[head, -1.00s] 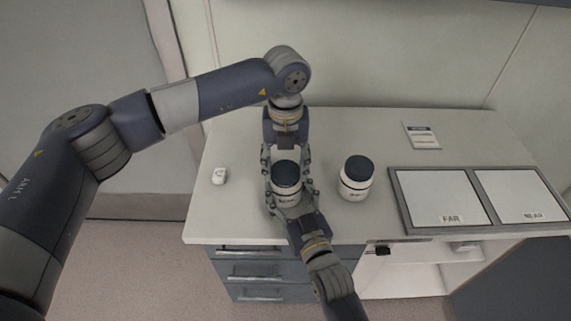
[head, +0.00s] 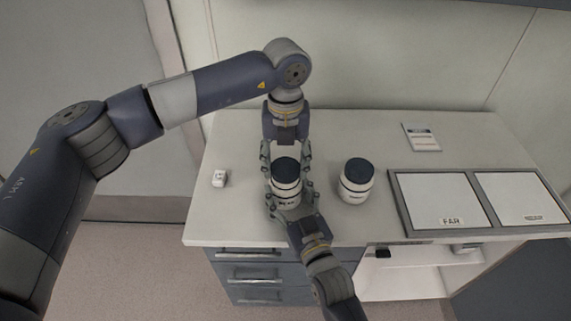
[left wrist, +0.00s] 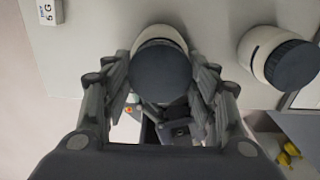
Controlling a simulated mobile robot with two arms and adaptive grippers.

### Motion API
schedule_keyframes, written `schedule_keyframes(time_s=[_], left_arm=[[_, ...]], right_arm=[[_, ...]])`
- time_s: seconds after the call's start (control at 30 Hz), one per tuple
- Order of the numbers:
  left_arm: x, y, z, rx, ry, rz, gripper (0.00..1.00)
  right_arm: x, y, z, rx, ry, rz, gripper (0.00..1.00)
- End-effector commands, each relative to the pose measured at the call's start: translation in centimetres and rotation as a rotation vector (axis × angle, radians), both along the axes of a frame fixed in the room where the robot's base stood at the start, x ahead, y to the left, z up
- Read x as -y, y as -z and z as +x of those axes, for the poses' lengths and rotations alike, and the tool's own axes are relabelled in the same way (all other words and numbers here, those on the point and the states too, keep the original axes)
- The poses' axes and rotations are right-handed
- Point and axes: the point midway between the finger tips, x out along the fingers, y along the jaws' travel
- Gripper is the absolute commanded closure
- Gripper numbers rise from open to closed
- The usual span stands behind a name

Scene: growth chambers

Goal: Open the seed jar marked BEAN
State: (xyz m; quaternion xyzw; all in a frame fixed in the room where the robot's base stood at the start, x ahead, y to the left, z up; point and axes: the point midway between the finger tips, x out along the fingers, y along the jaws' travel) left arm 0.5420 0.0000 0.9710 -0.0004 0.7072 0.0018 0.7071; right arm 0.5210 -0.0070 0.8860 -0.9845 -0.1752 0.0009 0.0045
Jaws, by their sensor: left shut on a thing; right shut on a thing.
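A white jar (head: 287,199) with a dark lid (head: 286,168) stands between my two grippers in the head view. My left gripper (head: 286,163) comes down from behind and is shut on the lid. My right gripper (head: 290,208) comes from the front and is shut on the jar body. The lid (left wrist: 160,71) sits between the left fingers in the left wrist view. A darker band shows below the lid; whether the lid is free of the jar I cannot tell. The label is partly covered and too small to read.
A second white jar with a dark lid (head: 357,171) stands to the right, apart from my grippers. A small white block (head: 219,178) lies at the left. A card (head: 421,137) and two framed panels marked FAR (head: 441,194) and NEAR (head: 519,192) are further right.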

Motion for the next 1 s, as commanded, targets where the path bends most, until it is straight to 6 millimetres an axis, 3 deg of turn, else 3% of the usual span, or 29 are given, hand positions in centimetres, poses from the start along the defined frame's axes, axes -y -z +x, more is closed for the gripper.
schedule_keyframes(time_s=[0.47,0.83,1.0], left_arm=[[0.0,-0.5,0.0,0.0,0.001,0.0,0.75],[0.0,-4.2,0.0,0.002,0.0,0.0,0.75],[0.0,-4.5,0.0,-0.001,0.001,0.001,0.75]], right_arm=[[0.0,0.0,0.0,0.001,0.0,0.0,1.0],[0.0,0.0,0.0,0.0,0.0,0.0,1.0],[0.0,0.0,0.0,0.001,0.0,0.0,1.0]])
